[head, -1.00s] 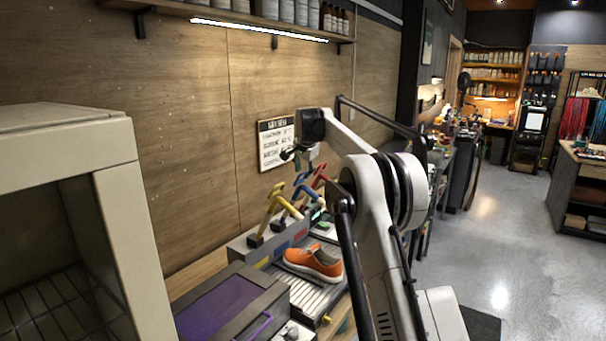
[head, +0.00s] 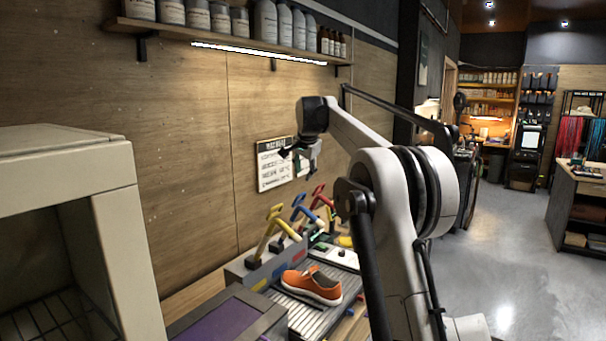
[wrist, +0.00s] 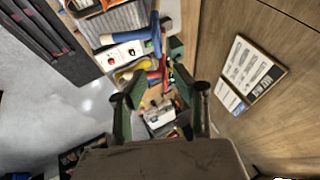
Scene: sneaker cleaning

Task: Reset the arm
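My gripper (head: 300,158) is raised in front of the wood wall, above the coloured brush handles. In the wrist view its two dark green fingers (wrist: 160,98) are spread wide with nothing between them. An orange sneaker (head: 312,285) with a white sole rests on a ribbed grey tray (head: 312,317), below and apart from my gripper. Yellow (head: 264,232), blue (head: 297,207) and red (head: 321,197) handled brushes stand tilted in a grey holder (head: 262,272) behind the sneaker.
A beige open box-like cabinet (head: 118,230) stands at the left. A white sign (head: 275,165) hangs behind my gripper, and a shelf of bottles (head: 230,25) is above. Open floor (head: 510,270) lies right.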

